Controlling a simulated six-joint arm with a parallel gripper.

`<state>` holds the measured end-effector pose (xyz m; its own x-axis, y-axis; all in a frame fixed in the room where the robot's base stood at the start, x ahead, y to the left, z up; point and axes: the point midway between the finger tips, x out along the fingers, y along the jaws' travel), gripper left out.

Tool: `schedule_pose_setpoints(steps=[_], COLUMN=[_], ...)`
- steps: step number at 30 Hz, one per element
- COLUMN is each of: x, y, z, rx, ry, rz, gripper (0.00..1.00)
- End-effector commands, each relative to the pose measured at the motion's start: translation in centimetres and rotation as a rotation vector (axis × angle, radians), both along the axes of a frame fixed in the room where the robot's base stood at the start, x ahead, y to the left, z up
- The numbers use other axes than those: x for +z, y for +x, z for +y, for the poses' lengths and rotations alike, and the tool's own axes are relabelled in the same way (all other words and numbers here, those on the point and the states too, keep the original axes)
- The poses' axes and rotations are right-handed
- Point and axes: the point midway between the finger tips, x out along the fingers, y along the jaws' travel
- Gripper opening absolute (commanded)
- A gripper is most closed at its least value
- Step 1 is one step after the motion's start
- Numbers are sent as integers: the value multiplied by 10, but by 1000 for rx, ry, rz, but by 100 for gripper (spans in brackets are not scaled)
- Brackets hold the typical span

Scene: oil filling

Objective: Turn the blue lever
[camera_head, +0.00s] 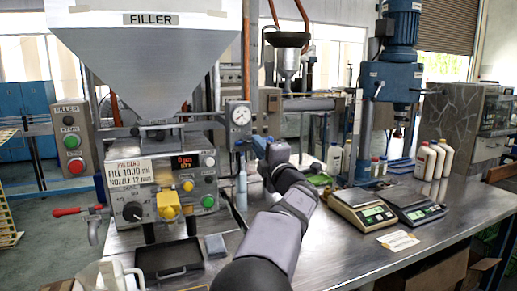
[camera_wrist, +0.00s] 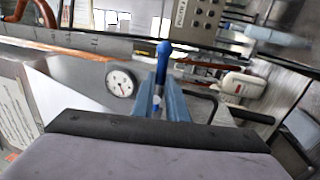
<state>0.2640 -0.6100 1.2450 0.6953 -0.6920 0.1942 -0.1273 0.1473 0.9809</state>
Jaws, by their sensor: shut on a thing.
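The blue lever (camera_wrist: 163,50) shows in the wrist view as a rounded blue end on a thin stem, between and just beyond my fingertips. My gripper (camera_wrist: 162,92) has its two blue fingers closed around the lever's stem. In the head view my gripper (camera_head: 257,146) reaches leftward, just below and right of the round gauge (camera_head: 240,115), beside the filler. There the lever is hard to tell from my blue fingers. The gauge also shows in the wrist view (camera_wrist: 120,83), left of the lever.
The filler's hopper (camera_head: 150,60) and control panel (camera_head: 160,180) stand left, with a red-handled lever (camera_head: 68,212) and yellow knobs. A pale blue bottle (camera_head: 242,188) stands below my gripper. Scales (camera_head: 362,208), white bottles (camera_head: 428,160) and a black tray (camera_head: 165,258) are on the bench.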

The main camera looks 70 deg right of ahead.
Motion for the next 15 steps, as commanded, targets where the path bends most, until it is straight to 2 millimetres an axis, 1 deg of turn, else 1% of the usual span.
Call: schedule_pose_setpoints(steps=[8,9,10,11,15], x=[2,2,2,2,1], y=[0,0,0,0,0], z=[1,1,1,1,0], rx=[1,1,1,1,0], ry=[-6,-5,-5,-5,-4], rz=[2,1,1,1,1], gripper=[0,20,27,32,32])
